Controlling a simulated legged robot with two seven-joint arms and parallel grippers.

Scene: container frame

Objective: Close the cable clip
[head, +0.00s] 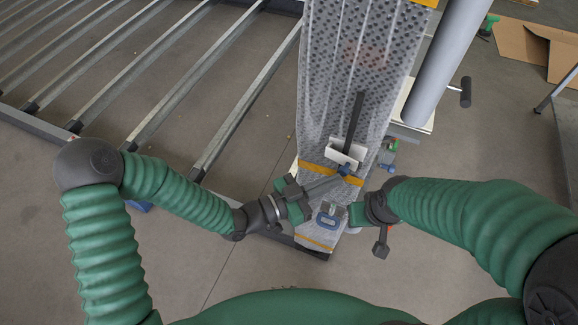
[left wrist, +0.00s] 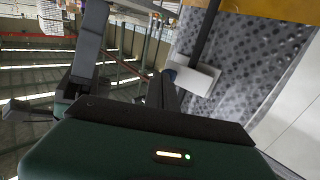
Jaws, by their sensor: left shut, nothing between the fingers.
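A white clip-like part (head: 346,151) sits on the wrapped panel, with a long black strip (head: 354,115) running up from it. I take it for the cable clip; I cannot tell how far it is closed.
The panel (head: 345,60) is wrapped in bubble film with yellow straps (head: 312,168). A metal rack (head: 180,90) stands at left. A grey pole (head: 447,60) with a dark handle (head: 465,92) stands at right.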

